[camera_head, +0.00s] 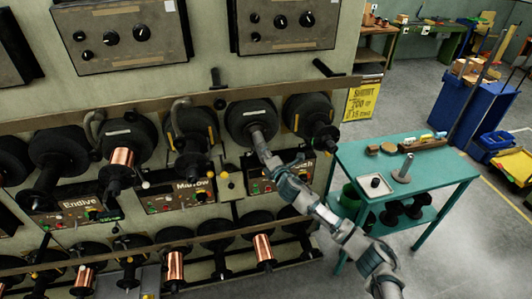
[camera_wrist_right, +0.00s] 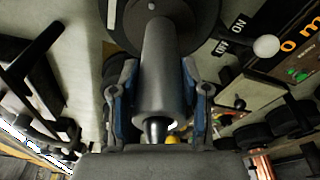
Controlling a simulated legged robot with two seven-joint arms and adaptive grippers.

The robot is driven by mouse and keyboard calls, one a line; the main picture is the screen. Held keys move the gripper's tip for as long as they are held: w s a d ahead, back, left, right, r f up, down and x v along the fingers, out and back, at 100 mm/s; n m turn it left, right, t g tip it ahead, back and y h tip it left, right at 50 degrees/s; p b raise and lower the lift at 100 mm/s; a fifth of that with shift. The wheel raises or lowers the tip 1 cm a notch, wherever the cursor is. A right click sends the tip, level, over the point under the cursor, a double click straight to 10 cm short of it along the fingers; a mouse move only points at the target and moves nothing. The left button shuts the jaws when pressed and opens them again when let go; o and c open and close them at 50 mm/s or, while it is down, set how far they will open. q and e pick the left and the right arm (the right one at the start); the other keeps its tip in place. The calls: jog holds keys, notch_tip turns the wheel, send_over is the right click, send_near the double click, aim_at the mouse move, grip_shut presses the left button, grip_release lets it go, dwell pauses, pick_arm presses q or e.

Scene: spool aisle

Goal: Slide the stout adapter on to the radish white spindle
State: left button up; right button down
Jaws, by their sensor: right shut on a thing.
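A stout grey cylindrical adapter (camera_wrist_right: 158,65) is between the fingers of my right gripper (camera_wrist_right: 158,100) in the right wrist view. My right gripper (camera_head: 268,160) is shut on it in front of a black round hub (camera_head: 248,112) on the wall rack. The adapter's far end lies against or close to the black disc (camera_wrist_right: 200,15). A narrow dark tip shows at its near end; I cannot tell whether the spindle passes through. No radish label is readable; my arm covers part of the panel below. My left gripper is not in view.
Neighbouring hubs (camera_head: 188,128) and (camera_head: 308,112) flank this one. Control panels (camera_head: 180,193) and a lower row of spools sit below. A white ball knob (camera_wrist_right: 266,46) is beside the gripper. A teal table (camera_head: 440,170) with a post on a disc (camera_head: 403,170) stands right.

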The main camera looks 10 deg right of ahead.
jog(key=c, duration=0.7)
grip_release()
jog(key=shift+f, duration=0.25)
jog(key=shift+o, duration=1.1)
jog(key=shift+w, duration=0.25)
jog(key=shift+r, duration=0.1)
